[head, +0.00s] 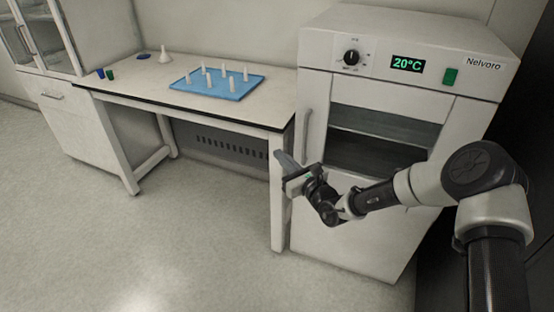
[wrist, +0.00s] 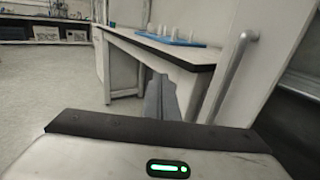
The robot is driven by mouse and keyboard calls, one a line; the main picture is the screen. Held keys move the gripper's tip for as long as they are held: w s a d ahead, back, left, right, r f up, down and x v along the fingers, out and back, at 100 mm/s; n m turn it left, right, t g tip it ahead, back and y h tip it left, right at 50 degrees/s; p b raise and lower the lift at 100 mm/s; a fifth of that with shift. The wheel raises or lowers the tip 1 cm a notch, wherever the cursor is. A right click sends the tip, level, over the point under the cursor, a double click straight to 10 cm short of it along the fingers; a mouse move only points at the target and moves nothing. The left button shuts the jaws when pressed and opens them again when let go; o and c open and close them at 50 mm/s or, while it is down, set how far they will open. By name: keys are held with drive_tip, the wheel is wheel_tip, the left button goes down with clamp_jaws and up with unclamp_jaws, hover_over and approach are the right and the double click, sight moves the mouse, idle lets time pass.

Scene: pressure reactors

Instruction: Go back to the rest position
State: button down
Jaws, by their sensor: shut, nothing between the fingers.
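My gripper (head: 280,158) is in the head view, in front of the oven's left side near the right end of the table. It is shut and empty. Its fingers also show in the wrist view (wrist: 161,95), pointing toward the table's front edge. My arm reaches in from the right, and the gripper is held in the air, apart from the table as far as I can tell.
The white oven (head: 400,35) reads 20°C; its door handle (head: 304,135) is close to my gripper and also shows in the wrist view (wrist: 232,75). The table (head: 135,75) holds a blue pegged rack (head: 235,91), a white funnel (head: 165,55) and small blue and green pieces. Open floor lies front left.

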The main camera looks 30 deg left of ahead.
drive_tip(key=s+d+r+n+g+h, duration=0.1)
drive_tip(key=s+d+r+n+g, duration=0.35)
drive_tip(key=s+r+n, duration=0.3)
drive_tip(key=s+d+r+n+g, duration=0.4)
drive_tip(key=s+r+n+g, duration=0.1)
drive_tip(key=s+r+n, duration=0.25)
drive_tip(key=s+d+r+n+t+h, duration=0.25)
drive_tip(key=s+d+h, duration=0.2)
drive_tip(key=d, duration=0.95)
drive_tip(key=s+d+r+n+t+h, duration=0.2)
drive_tip(key=s+d+n+h, duration=0.3)
drive_tip(key=d, duration=0.9)
drive_tip(key=s+d+r+n+t+h, duration=0.1)
drive_tip(key=s+d+r+t+h, duration=0.4)
drive_tip(key=d, duration=0.9)
wheel_tip(320, 180, up, 18)
drive_tip(key=w+g+p, duration=0.1)
drive_tip(key=g+p, duration=0.1)
drive_tip(key=p, duration=1.8)
drive_tip(key=shift+w+a+f+g, duration=0.2)
drive_tip(key=shift+w+f+g, duration=0.05)
drive_tip(key=shift+g, duration=0.05)
drive_tip(key=shift+h, duration=0.25)
